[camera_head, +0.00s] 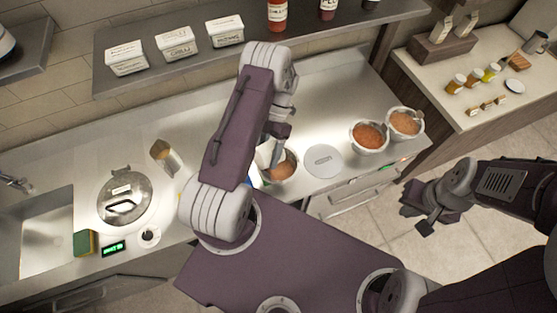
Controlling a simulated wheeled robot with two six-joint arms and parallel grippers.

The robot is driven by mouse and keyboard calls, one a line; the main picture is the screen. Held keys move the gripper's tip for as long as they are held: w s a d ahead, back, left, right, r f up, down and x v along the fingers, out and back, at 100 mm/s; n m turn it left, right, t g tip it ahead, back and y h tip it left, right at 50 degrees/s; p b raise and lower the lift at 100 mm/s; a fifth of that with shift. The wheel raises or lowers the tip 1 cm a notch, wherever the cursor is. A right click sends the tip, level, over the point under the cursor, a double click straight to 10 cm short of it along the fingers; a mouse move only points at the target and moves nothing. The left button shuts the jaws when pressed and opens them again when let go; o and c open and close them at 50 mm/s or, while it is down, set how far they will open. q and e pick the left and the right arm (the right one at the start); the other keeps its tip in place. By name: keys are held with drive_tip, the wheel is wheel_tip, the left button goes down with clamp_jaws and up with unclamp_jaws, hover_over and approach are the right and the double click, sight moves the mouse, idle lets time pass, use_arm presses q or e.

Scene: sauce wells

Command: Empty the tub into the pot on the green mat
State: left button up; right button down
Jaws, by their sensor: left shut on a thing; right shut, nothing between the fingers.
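My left gripper (277,135) is above the counter, shut on a pale tub (264,157) that is mostly hidden by my arm. The tub is at the left rim of a pot with orange-brown sauce (285,170); I cannot tell whether they touch or whether anything is pouring. Two more pots of orange-brown sauce, one (369,137) and another (405,122), stand to the right. I cannot make out a green mat under any pot; a small bit of blue shows beside the nearest pot. My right gripper (428,212) is shut and empty over the floor.
A grey round lid (323,160) lies between the pots. A shelf (170,65) with white tubs overhangs the back.

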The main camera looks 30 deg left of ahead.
use_arm(q)
drive_tip(key=shift+w+d+g+b, duration=0.15)
drive_tip(key=shift+w+g+b, duration=0.2)
drive_tip(key=shift+b, duration=0.55)
drive_tip(key=shift+s+r, duration=0.1)
drive_tip(key=shift+r, duration=0.1)
